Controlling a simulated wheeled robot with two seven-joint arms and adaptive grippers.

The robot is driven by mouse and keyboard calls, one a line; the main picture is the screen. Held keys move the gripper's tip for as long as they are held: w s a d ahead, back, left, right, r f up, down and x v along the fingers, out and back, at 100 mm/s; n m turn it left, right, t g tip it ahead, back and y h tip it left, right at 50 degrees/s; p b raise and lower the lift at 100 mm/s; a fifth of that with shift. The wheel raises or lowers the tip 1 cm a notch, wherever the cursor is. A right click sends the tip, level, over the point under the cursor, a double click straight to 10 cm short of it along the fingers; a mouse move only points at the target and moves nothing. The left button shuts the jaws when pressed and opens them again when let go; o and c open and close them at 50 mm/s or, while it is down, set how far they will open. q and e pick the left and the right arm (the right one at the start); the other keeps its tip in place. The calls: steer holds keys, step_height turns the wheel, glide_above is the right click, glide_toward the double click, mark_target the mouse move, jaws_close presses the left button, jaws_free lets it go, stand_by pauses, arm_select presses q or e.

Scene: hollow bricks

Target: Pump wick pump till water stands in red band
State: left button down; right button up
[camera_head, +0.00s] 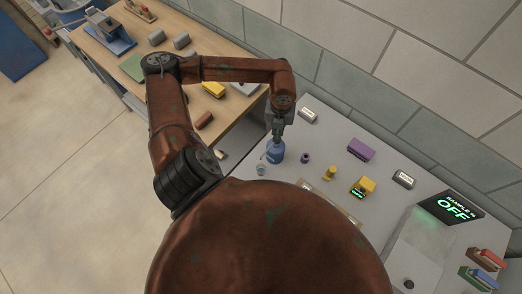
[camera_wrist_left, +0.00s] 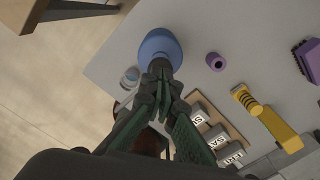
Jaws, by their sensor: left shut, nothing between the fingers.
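A blue bottle-shaped thing (camera_head: 275,154), which looks like the wick pump, stands near the left edge of the grey bench. It also shows as a blue round form in the left wrist view (camera_wrist_left: 159,43). A small clear cup with a bluish tint (camera_head: 261,169) stands beside it, and it shows in the left wrist view (camera_wrist_left: 131,75). My left gripper (camera_head: 277,138) points down at the top of the blue thing, with shut, empty fingers (camera_wrist_left: 160,68). I cannot tell whether they touch it. No red band or water level can be made out. My right gripper is not in view.
On the grey bench are a purple spool (camera_head: 305,158), a yellow peg (camera_head: 329,174), a purple block (camera_head: 361,149), a yellow device (camera_head: 363,187) and a sign reading OFF (camera_head: 451,207). A wooden table (camera_head: 215,120) with tools stands to the left. The wall is behind.

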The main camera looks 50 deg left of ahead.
arm_select(q)
steer(key=shift+f+b, duration=1.25)
steer(key=shift+f, duration=0.25)
steer(key=shift+r, duration=0.2)
steer(key=shift+r+p, duration=1.25)
steer(key=shift+r, duration=0.95)
steer(key=shift+r+p, duration=0.55)
steer(key=shift+r, duration=0.65)
steer(key=shift+d, duration=0.1)
